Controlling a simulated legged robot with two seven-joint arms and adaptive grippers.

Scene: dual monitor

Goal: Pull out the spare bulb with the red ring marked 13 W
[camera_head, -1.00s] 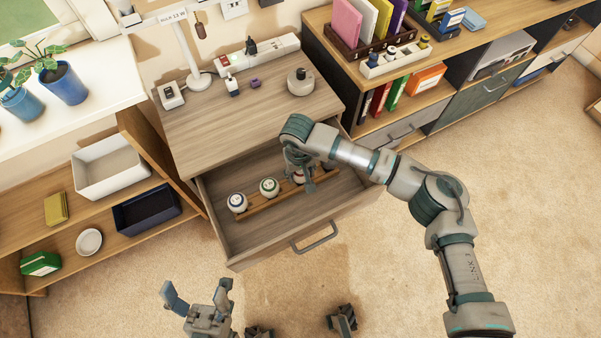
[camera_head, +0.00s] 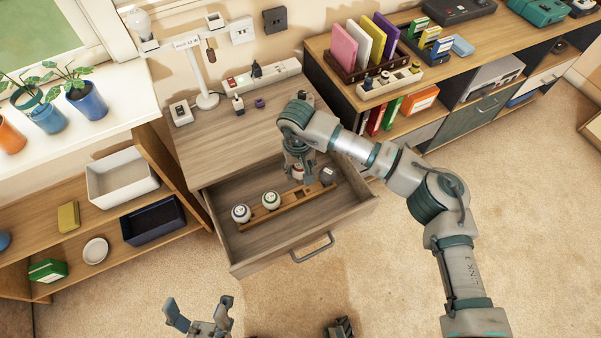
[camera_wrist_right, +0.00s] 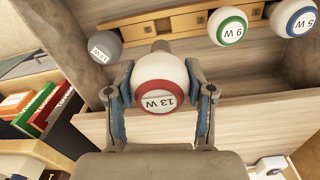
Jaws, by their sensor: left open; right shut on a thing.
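The spare bulb with the red ring marked 13 W (camera_wrist_right: 160,88) is white and round. It sits between the two fingers of my right gripper (camera_wrist_right: 162,100), which is shut on it. In the head view my right gripper (camera_head: 298,168) points down over the open drawer, and the bulb is mostly hidden under it. The bulb appears raised above the wooden rack (camera_head: 290,203); whether its base is fully clear I cannot tell. My left gripper (camera_head: 198,312) is open and empty, low in front.
The open drawer (camera_head: 340,212) surrounds the rack, with its handle (camera_head: 312,247) in front. The desktop (camera_head: 215,150) above carries a lamp stand (camera_head: 205,90) with a sign, and a power strip (camera_head: 262,76). Shelves stand left and right. The carpet in front is clear.

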